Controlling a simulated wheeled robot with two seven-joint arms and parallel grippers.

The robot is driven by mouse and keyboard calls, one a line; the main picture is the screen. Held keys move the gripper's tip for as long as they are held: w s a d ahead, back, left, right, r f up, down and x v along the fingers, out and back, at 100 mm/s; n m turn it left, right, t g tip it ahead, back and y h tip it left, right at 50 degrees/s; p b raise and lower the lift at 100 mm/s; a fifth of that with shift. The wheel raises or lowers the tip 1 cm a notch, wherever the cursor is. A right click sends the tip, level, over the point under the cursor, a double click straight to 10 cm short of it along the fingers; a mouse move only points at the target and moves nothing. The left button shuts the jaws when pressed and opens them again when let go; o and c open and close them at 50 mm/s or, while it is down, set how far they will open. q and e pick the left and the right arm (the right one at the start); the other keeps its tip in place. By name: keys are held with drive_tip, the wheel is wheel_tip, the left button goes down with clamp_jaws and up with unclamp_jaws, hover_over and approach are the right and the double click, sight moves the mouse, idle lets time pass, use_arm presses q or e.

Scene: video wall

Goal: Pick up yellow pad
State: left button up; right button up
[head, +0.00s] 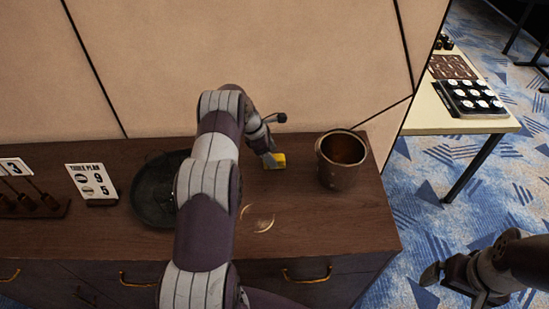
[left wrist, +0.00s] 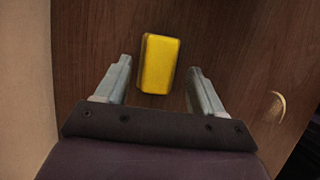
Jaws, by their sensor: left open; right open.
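The yellow pad (head: 275,161) lies on the dark wooden cabinet top, left of a brown pot. In the left wrist view the pad (left wrist: 159,64) is a small yellow block with a brownish side. My left gripper (head: 268,158) is over the cabinet right at the pad. In its wrist view the two fingers of the left gripper (left wrist: 157,75) are apart, with the pad between and slightly beyond the tips; no contact shows. My right gripper (head: 432,276) is open and empty, low at the right over the carpet.
The brown pot (head: 338,160) stands just right of the pad. A dark pan (head: 150,190) sits left, partly behind my left arm. A table plan sign (head: 91,183) is further left. A beige wall panel (head: 290,60) rises behind. A side table (head: 450,122) holds a tray of cups.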

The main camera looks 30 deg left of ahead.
use_arm(q)
drive_tip(key=shift+w+d+f, duration=0.15)
drive_tip(key=shift+d+f, duration=0.05)
drive_tip(key=shift+f, duration=0.3)
drive_tip(key=shift+w+f, duration=0.15)
drive_tip(key=shift+f, duration=0.1)
drive_tip(key=c, duration=1.2)
drive_tip(key=shift+r, duration=0.1)
drive_tip(key=shift+r, duration=0.3)
wheel_tip(320, 180, up, 9)
drive_tip(key=b, duration=0.2)
drive_tip(key=shift+r+b, duration=0.2)
drive_tip(key=shift+b, duration=0.1)
